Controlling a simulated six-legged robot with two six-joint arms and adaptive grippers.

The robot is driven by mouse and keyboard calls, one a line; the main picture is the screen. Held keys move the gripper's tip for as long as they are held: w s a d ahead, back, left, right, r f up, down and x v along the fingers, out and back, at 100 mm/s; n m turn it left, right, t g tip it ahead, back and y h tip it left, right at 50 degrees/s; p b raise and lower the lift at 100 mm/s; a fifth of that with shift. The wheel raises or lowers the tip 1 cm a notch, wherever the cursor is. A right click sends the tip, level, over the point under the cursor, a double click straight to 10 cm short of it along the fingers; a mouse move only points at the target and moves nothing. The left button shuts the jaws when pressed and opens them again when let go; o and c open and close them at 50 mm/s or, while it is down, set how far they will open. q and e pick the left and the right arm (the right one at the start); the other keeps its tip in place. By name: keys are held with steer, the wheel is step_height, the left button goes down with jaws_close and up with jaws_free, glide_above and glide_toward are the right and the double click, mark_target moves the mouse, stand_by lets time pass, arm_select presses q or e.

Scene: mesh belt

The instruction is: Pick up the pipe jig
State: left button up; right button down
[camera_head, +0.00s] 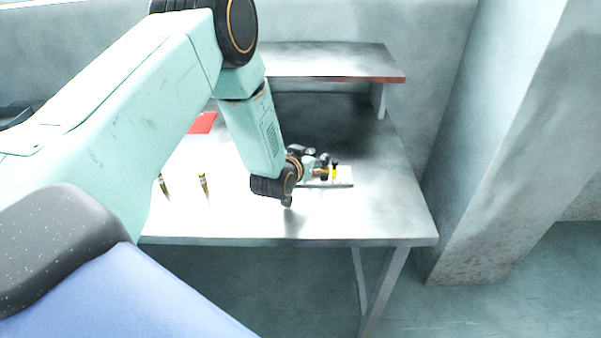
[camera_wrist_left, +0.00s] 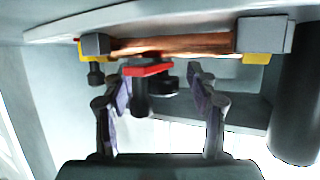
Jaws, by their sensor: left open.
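The pipe jig (camera_wrist_left: 180,44) shows large in the left wrist view: a copper-coloured pipe between two grey end blocks, with yellow parts near both ends. A red piece with a black grip below it stands out from its middle. In the head view only a small part with yellow (camera_head: 334,173) shows beyond my gripper, above a light plate. My left gripper (camera_wrist_left: 158,88) is open, its fingers on either side of the black grip and apart from it. In the head view the left gripper (camera_head: 319,166) is small and partly merges with the jig. My right gripper is not in view.
The jig is at the white table (camera_head: 330,225), towards its right side. A raised shelf (camera_head: 330,60) stands at the back. Two small brass-coloured pieces (camera_head: 203,184) and a red sheet (camera_head: 202,123) are on the left. A wide pillar (camera_head: 500,140) rises on the right.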

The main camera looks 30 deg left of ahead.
arm_select(q)
steer(key=shift+a+r, duration=0.1)
steer(key=shift+a, duration=0.2)
steer(key=shift+w+d+f, duration=0.2)
steer(key=shift+w+f, duration=0.05)
steer(key=shift+w, duration=0.1)
steer(key=shift+c, duration=1.1)
steer(key=shift+s+a+r, duration=0.15)
steer(key=shift+s+r, duration=0.1)
steer(key=shift+s, duration=0.05)
steer(key=c, duration=0.6)
steer(key=shift+w+f, duration=0.15)
steer(key=shift+w, duration=0.05)
jaws_close()
steer(key=shift+s, duration=0.1)
